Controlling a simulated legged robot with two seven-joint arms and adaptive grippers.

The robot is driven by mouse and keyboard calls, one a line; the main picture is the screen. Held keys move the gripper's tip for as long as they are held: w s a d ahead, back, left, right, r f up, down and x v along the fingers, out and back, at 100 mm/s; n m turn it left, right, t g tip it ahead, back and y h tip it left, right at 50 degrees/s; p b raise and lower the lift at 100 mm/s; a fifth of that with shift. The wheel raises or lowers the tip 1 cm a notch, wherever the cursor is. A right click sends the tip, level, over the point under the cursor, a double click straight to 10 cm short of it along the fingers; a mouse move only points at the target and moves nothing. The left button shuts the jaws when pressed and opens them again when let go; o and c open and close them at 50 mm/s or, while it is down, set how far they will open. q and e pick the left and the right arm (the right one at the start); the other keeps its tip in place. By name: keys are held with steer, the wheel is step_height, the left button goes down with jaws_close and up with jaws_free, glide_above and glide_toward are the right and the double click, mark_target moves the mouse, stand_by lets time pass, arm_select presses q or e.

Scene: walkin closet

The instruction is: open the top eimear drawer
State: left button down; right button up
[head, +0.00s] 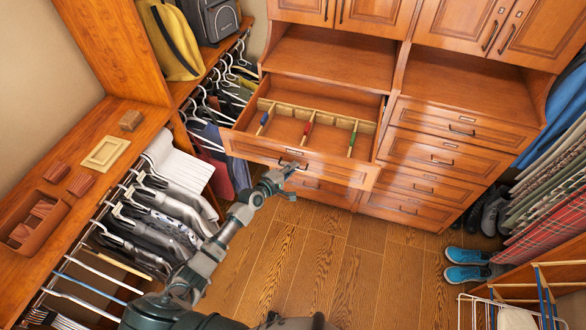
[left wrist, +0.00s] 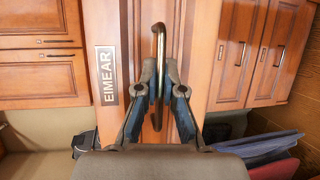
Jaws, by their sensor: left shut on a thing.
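The top eimear drawer (head: 247,147) is pulled out from the cabinet in the head view, and its inside shows. In the left wrist view, the drawer front (left wrist: 188,30) carries an EIMEAR label (left wrist: 107,75) and a dark bar handle (left wrist: 158,40). My left gripper (head: 288,168) is at the handle, and in the left wrist view its fingers (left wrist: 157,90) are closed around the bar. My right gripper does not show.
Closed drawers (head: 440,155) stand to the right of the open one. Hanging clothes (head: 155,215) line the left side. Blue shoes (head: 467,265) sit on the floor at right. The wooden floor (head: 310,255) in front is clear.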

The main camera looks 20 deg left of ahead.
arm_select(q)
steer(key=shift+a+f, duration=0.15)
steer(key=c, duration=1.6)
jaws_free()
steer(key=shift+w, duration=0.1)
steer(key=shift+a, duration=0.1)
steer(key=v, duration=1.2)
